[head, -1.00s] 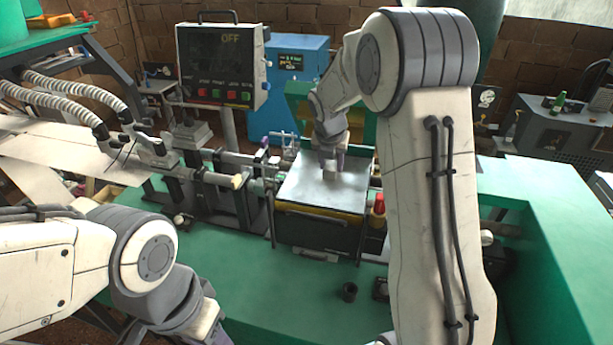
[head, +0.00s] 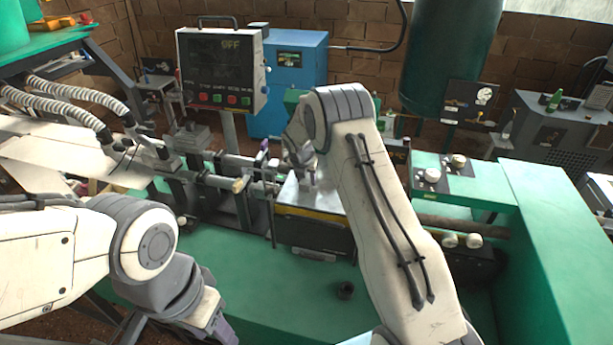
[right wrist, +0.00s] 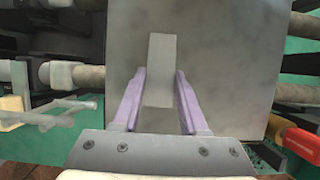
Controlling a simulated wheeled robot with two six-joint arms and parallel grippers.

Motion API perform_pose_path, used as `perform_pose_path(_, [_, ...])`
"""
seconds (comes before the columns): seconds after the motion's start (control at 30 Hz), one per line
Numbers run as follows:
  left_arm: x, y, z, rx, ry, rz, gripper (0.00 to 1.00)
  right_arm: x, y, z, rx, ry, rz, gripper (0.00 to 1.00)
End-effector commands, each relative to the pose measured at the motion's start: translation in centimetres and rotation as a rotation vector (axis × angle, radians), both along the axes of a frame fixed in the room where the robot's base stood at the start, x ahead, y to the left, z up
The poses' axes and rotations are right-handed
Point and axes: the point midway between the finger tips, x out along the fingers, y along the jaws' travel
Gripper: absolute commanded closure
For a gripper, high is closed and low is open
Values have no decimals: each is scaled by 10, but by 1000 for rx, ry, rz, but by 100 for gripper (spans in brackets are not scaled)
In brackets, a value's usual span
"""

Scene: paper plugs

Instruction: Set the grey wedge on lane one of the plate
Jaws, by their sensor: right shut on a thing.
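The grey wedge (right wrist: 161,68) shows in the right wrist view as a narrow grey block between the purple fingers of my right gripper (right wrist: 160,84), which is shut on it. Behind it is the flat grey plate (right wrist: 230,50). In the head view my right gripper (head: 304,178) is over the left part of the plate (head: 322,199), and my arm hides the plate's right side. I cannot tell whether the wedge touches the plate. No lane marks can be made out. My left gripper (head: 222,328) is low in the head view, away from the plate, its fingertips mostly hidden.
The plate sits on a dark block in a green machine bed (head: 250,275). Metal rods (head: 215,175) run in from the left. A red-tipped yellow part (right wrist: 295,140) is right of the plate in the wrist view. A control panel (head: 222,68) stands behind.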

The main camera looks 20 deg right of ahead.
Motion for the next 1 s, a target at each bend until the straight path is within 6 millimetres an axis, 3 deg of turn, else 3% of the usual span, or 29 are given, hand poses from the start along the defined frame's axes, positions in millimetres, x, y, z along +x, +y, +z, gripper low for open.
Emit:
perform_pose_path(0.33, [0,0,-2,0,0,0,50,0,0,-4,0,-1,0,100])
perform_pose_path(0.37, [0,0,-1,0,0,0,50,0,0,-3,0,-1,0,46])
perform_pose_path(0.4, [0,0,-1,0,0,0,50,0,0,-3,0,-1,0,31])
perform_pose_path(0.43, [0,0,-1,0,0,0,50,0,0,-3,0,-1,0,28])
perform_pose_path(0.77, [0,0,0,0,0,0,50,0,0,0,1,-2,-1,28])
perform_pose_path(1.0, [0,0,-11,0,0,2,50,-9,7,29,0,-5,1,28])
